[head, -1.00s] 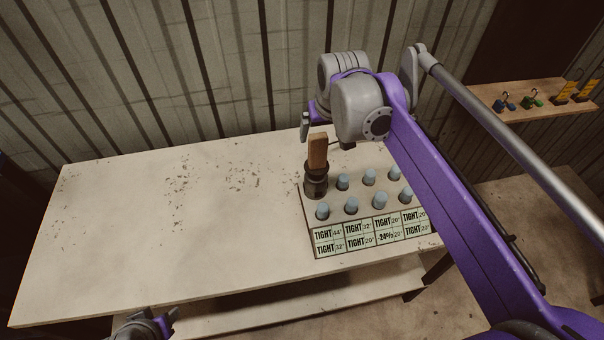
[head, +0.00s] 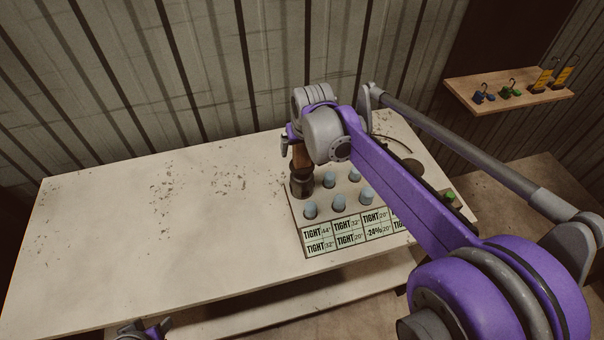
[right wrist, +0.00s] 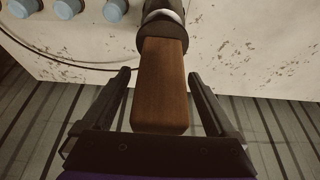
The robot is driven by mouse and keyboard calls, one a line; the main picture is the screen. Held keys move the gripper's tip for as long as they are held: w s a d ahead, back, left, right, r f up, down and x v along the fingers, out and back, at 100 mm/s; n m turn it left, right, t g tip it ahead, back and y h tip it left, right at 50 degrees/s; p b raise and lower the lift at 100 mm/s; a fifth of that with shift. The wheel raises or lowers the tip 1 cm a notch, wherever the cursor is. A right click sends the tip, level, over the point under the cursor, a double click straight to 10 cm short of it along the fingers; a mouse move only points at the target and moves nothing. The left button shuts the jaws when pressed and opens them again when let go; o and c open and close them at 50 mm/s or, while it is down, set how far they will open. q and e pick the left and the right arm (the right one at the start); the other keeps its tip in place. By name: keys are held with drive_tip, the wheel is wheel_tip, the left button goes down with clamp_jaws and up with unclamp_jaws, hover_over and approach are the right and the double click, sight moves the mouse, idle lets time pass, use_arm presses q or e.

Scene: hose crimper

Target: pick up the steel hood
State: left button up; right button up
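The steel hood (head: 301,184) is a dark, round metal piece with an upright wooden handle (head: 301,160). It stands at the back left corner of the board with blue-grey pegs. My right gripper (head: 297,142) is over the handle's top, which it partly hides. In the right wrist view the wooden handle (right wrist: 160,85) lies between the two spread fingers of the right gripper (right wrist: 158,78), with a gap on each side. The hood's dark metal part (right wrist: 163,22) is beyond the fingertips. My left gripper (head: 145,330) is at the bottom edge, partly cut off.
The board (head: 292,215) carries several pegs (head: 338,202) and a front panel of "TIGHT" labels (head: 345,235). My right arm hides its right side. The left of the white table (head: 140,230) is clear. A wall shelf (head: 470,100) holds small padlock-like items. A cable lies behind the board.

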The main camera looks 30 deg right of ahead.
clamp_jaws()
idle(0.5)
